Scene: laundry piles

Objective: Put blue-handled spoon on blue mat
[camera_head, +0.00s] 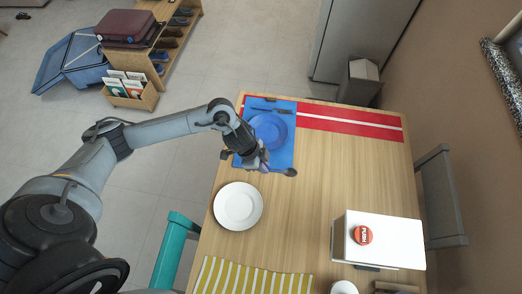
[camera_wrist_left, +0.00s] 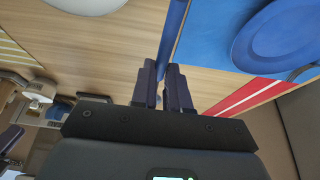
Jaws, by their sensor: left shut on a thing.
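The blue mat (camera_head: 282,153) lies at the far left of the wooden table, with a blue plate (camera_head: 268,131) on it. My left gripper (camera_head: 263,163) is over the mat's near edge. In the left wrist view my left gripper (camera_wrist_left: 166,85) is shut on a long blue handle (camera_wrist_left: 173,42), which looks like the blue-handled spoon. The handle runs beside the edge of the blue mat (camera_wrist_left: 207,45). The spoon's other end is hidden or out of view, and I cannot tell whether it touches the mat. My right gripper is not in view.
A dark utensil (camera_head: 271,109) lies at the mat's far end. A white plate (camera_head: 238,206) stands nearer on the table. A red-and-white striped cloth (camera_head: 350,122) is right of the mat. A white box (camera_head: 388,241) with a red button is at the right. The table's middle is clear.

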